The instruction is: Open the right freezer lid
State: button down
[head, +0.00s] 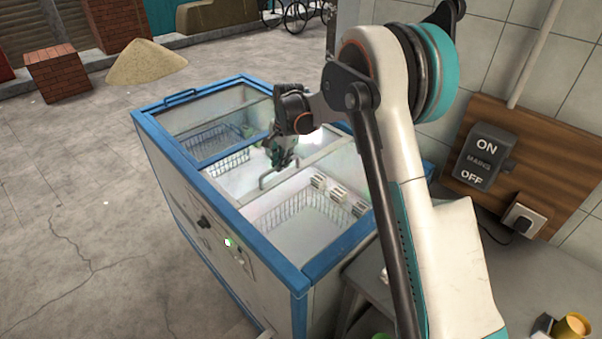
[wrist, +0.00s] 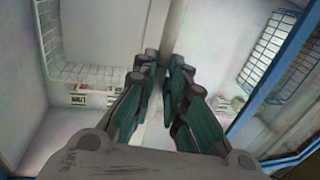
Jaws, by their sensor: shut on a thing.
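The chest freezer (head: 270,252) has a blue rim and glass sliding lids, and stands left of my arm in the head view. The right freezer lid (head: 325,160) is a pale-framed glass panel; how far it stands open is hard to tell. A pale handle (head: 266,182) shows at its frame, right under my gripper (head: 284,163). In the wrist view my gripper (wrist: 166,75) points down with its teal fingers close together on both sides of a pale bar (wrist: 173,25). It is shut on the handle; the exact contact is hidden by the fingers.
Wire baskets hang inside the freezer, one left (head: 215,148) and one right (head: 300,212) with several small white items. The left lid has a blue handle (head: 180,96). A switch box (head: 485,157) and a counter (head: 540,270) stand right.

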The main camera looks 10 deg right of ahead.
jog(key=w+a, duration=0.2)
jog(key=w, duration=0.1)
jog(key=w+a, duration=0.1)
jog(key=w, duration=0.1)
jog(key=shift+w+a, duration=0.15)
jog(key=shift+w, duration=0.1)
jog(key=c, duration=1.6)
grip_release()
jog(key=shift+c, duration=0.2)
jog(key=shift+r, duration=0.1)
notch_tip(320, 180, up, 12)
jog(key=s+d, duration=0.1)
jog(key=s, duration=0.1)
jog(key=shift+d+f, duration=0.15)
jog(key=shift+f, duration=0.1)
